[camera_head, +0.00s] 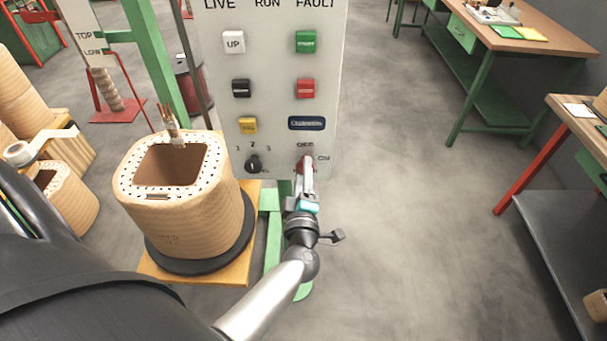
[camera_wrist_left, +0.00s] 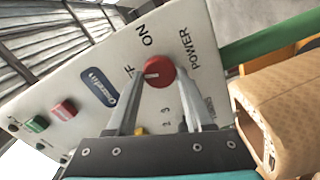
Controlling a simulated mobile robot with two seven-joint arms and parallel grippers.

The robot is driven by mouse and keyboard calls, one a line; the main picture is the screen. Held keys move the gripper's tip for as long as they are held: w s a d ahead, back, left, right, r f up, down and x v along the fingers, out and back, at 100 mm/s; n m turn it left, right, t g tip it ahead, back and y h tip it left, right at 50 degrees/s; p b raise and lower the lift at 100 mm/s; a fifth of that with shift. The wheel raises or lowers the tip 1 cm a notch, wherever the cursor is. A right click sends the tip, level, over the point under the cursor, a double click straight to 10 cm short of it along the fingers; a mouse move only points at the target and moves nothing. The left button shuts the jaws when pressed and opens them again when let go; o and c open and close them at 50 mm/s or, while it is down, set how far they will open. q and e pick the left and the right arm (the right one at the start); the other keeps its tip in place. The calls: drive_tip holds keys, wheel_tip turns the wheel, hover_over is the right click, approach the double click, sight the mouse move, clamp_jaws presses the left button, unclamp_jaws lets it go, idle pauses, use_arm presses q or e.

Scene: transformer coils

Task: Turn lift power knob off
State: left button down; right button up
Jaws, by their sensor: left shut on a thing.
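The red power knob (camera_wrist_left: 159,71) sits on the light control panel (camera_head: 265,80), at its lower right in the head view. My left gripper (camera_head: 306,172) reaches up to it and covers most of it there. In the left wrist view the two fingers of the left gripper (camera_wrist_left: 158,78) stand on either side of the knob, shut on it. The knob's white mark points left, toward a partly hidden label ending in "FF". The "ON" label is above the knob in that view. My right gripper is not in view.
A black selector knob (camera_head: 253,163) is left of the gripper, below several push buttons. A wooden-looking coil (camera_head: 190,215) stands on a yellow platform (camera_head: 235,273) close to the arm. Workbenches (camera_head: 540,35) are at the right; the floor between is clear.

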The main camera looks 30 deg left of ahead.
use_arm(q)
drive_tip(key=shift+f+n+b, duration=0.15)
drive_tip(key=shift+n+b, duration=0.3)
drive_tip(key=shift+n, duration=1.55)
drive_tip(key=shift+c, duration=1.5)
unclamp_jaws()
drive_tip(key=p+v, duration=0.1)
drive_tip(key=v, duration=1.4)
drive_tip(key=shift+d, duration=0.15)
